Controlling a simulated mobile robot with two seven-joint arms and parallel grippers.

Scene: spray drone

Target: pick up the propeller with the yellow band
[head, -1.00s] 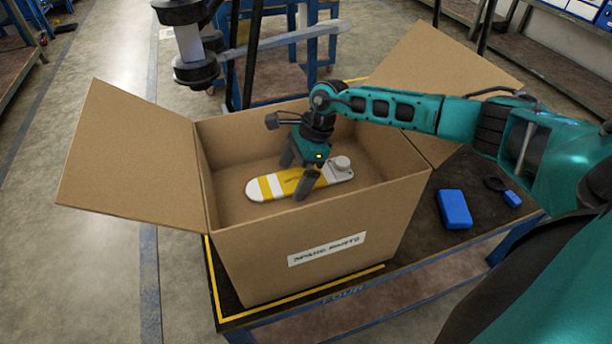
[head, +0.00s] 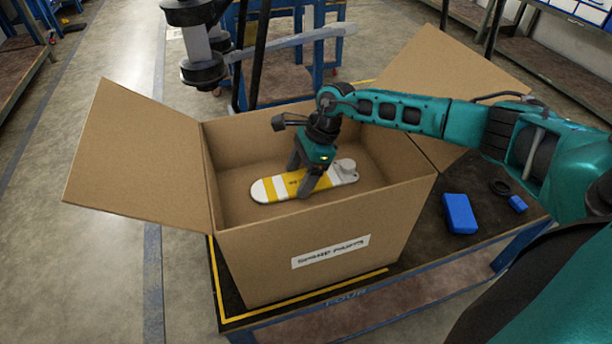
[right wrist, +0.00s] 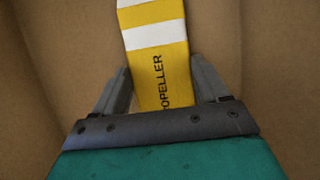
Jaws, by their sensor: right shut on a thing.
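The propeller with the yellow band (head: 276,189) lies inside the open cardboard box (head: 330,233). It is white with yellow bands and has a pale round hub at its right end. My right gripper (head: 304,181) reaches down into the box and is shut on the propeller near its middle. In the right wrist view, the propeller (right wrist: 160,60) runs up between the two fingers, with lettering ending in "OPELLER" on the yellow. I cannot tell whether it touches the box floor. My left gripper is not in view.
The box stands on a dark-topped blue table (head: 400,274), its flaps spread left and right. A blue block (head: 459,213), a small blue item (head: 517,203) and a black ring (head: 500,187) lie right of the box. Another blue stand (head: 290,60) is behind.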

